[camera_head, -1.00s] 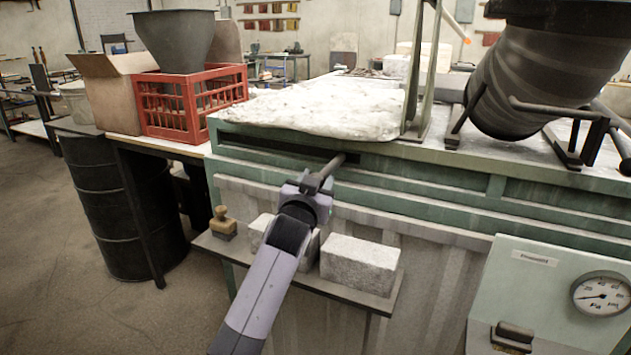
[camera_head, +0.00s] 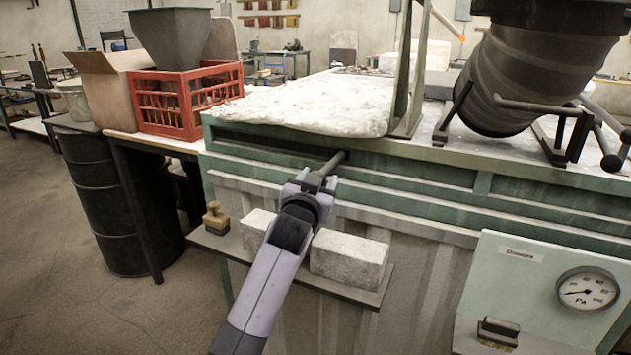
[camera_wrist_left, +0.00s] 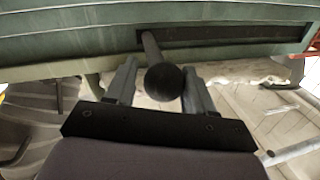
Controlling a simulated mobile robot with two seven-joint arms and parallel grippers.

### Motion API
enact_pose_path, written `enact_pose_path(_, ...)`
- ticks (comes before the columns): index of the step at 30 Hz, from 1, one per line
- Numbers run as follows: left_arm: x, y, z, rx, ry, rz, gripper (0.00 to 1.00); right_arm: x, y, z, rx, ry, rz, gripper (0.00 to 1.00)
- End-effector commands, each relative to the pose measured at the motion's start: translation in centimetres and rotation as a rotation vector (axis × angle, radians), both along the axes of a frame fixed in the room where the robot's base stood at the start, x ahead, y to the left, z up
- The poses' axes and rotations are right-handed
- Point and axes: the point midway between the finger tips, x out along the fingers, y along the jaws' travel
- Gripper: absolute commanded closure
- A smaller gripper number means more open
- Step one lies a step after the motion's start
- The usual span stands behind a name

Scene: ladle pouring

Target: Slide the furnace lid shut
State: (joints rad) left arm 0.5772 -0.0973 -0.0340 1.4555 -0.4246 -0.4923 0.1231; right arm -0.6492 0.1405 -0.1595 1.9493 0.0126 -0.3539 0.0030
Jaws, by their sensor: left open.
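The furnace (camera_head: 440,182) is a green, ribbed metal block with a dark horizontal slot (camera_head: 262,143) below its top edge. The lid's handle, a dark rod (camera_head: 335,161), sticks out of this slot near its right end. In the left wrist view, the handle ends in a black ball (camera_wrist_left: 165,81), and the slot (camera_wrist_left: 230,34) runs to the right of it. My left gripper (camera_head: 317,182) is open, with its fingers on both sides of the ball in the wrist view (camera_wrist_left: 160,78). I cannot tell whether they touch it. The lid panel is hidden. My right gripper is not in view.
A shelf (camera_head: 215,243) with pale bricks (camera_head: 348,258) and a small brush (camera_head: 215,217) lies under my left arm. A gauge panel (camera_head: 530,275) is at the lower right. A dark ladle vessel (camera_head: 535,75) stands on top at right. A red crate (camera_head: 190,97) is at left.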

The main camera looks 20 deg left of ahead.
Motion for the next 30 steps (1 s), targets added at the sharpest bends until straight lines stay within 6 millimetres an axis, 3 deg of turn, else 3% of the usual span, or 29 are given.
enact_pose_path(14,-0.6,0.0,-0.1,0.000,0.001,0.002,0.32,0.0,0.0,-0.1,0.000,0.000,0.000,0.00)
enact_pose_path(30,-6.4,-0.9,-0.1,-0.001,0.000,-0.002,0.32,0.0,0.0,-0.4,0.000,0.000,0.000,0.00)
